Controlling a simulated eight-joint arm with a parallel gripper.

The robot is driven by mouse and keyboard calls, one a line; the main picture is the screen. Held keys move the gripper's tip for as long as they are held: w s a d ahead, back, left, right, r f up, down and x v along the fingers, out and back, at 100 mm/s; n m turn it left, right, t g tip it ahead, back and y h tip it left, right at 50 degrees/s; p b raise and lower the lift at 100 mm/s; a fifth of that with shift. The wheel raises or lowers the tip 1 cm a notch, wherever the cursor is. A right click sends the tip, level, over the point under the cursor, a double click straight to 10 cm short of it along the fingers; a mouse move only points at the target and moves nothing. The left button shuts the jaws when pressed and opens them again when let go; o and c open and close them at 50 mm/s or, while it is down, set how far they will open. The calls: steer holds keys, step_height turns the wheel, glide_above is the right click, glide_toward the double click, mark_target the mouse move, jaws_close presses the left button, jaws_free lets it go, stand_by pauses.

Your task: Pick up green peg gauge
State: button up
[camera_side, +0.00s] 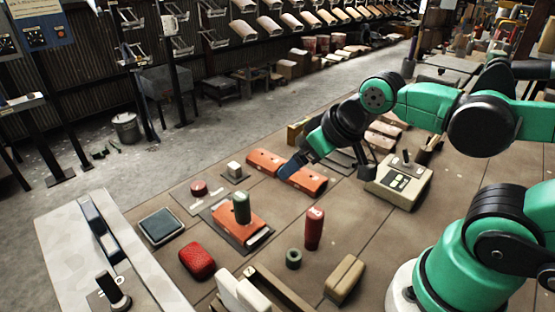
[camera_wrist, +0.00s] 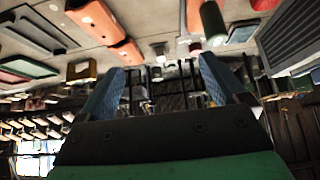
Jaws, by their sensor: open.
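The green peg gauge (camera_side: 241,207) is a dark green cylinder standing upright on an orange block (camera_side: 240,224) near the middle of the worktable. In the wrist view a green cylinder (camera_wrist: 212,20) shows near the top edge, right of centre, beyond the right finger. My gripper (camera_side: 290,168) is to the right of and behind the peg in the side view, above the table by the orange bars. In the wrist view my gripper (camera_wrist: 162,72) has its two blue fingers wide apart with nothing between them. The peg is clear of the fingers.
A red peg (camera_side: 314,229) and a dark green ring (camera_side: 293,259) stand right of the block. A red case (camera_side: 197,260) and a dark tray (camera_side: 161,227) lie left. Orange bars (camera_side: 268,160), a control box (camera_side: 398,181) and a tan block (camera_side: 345,279) surround the area.

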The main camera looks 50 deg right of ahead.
mark_target(238, 208)
steer(key=shift+c, duration=0.2)
steer(key=shift+c, duration=0.9)
steer(key=w+a+f+n+g, duration=0.1)
steer(key=w+a, duration=0.1)
steer(key=w+a+f+n+g+y, duration=0.1)
steer(key=a+f+n, duration=0.1)
steer(key=w+a+f+n+g+y, duration=0.1)
steer(key=w+a+n, duration=0.1)
steer(key=a, duration=0.1)
steer(key=shift+w+f, duration=0.35)
steer(key=shift+f, duration=0.05)
steer(key=shift+w+a+f, duration=0.15)
steer(key=shift+a+f, duration=0.05)
steer(key=shift+f, duration=0.15)
steer(key=shift+x, duration=2.6)
